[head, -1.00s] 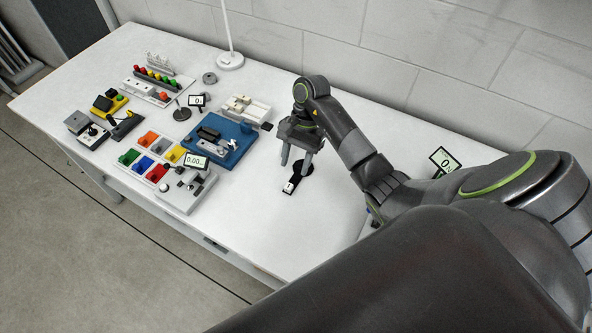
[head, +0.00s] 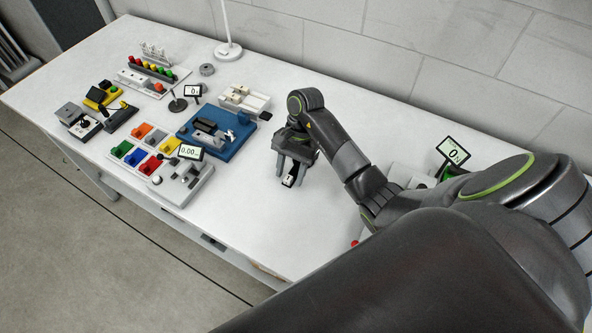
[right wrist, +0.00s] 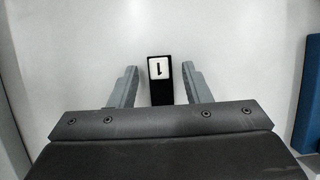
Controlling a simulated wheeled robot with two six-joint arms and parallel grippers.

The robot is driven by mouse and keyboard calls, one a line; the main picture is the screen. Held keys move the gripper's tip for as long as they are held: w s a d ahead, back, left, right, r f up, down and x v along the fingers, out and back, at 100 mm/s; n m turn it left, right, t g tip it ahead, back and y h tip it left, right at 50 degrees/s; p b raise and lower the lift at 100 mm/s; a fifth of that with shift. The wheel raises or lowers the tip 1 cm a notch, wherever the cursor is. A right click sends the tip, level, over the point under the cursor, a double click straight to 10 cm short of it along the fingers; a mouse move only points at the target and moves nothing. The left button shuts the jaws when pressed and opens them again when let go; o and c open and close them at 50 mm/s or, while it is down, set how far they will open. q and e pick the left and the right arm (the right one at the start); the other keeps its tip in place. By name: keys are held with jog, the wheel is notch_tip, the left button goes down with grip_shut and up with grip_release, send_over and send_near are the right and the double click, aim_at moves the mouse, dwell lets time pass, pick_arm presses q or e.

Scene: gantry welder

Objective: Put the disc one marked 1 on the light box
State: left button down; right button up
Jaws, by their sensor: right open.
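Disc one shows as a black tab with a white label marked 1 (head: 289,181) on the white table; its round part is hidden by my right gripper in the head view. In the right wrist view the black tab (right wrist: 161,90) lies between the fingers, with a gap on each side. My right gripper (head: 288,174) is open, pointing down over the disc, and its fingers (right wrist: 160,70) do not touch the tab. I cannot tell which thing is the light box. My left gripper is not in view.
A blue board (head: 222,146) with grey parts lies left of the gripper. Coloured bins (head: 142,146) and a grey device with a display (head: 183,180) stand further left. Another display (head: 453,154) stands behind my right arm. The table around the disc is clear.

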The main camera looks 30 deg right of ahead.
jog(key=shift+c, duration=0.3)
grip_shut()
